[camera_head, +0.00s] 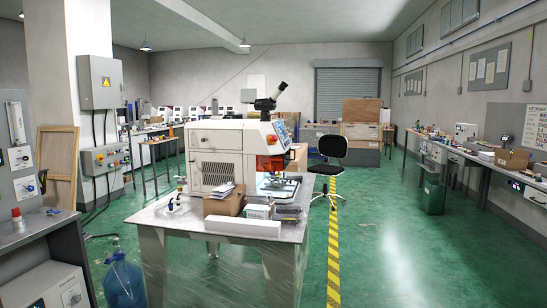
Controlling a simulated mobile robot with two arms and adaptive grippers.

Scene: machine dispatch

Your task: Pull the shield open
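A white bench machine (218,140) stands on a metal-topped table (150,213) a little left of the middle. A microscope-like eyepiece rises from its top. An orange-red shield (268,163) is on the machine's right side, above a lit work area (278,186). I see the shield at a steep angle, and I cannot tell exactly how far open it is. Neither of my grippers shows in the head view.
A cardboard box (224,203) with papers, a long white box (242,227) and small boxes stand along the table's front right. A black chair (330,165) stands behind right. Green floor is clear to the right, beyond a yellow-black stripe (334,235). A blue water bottle (124,281) stands left.

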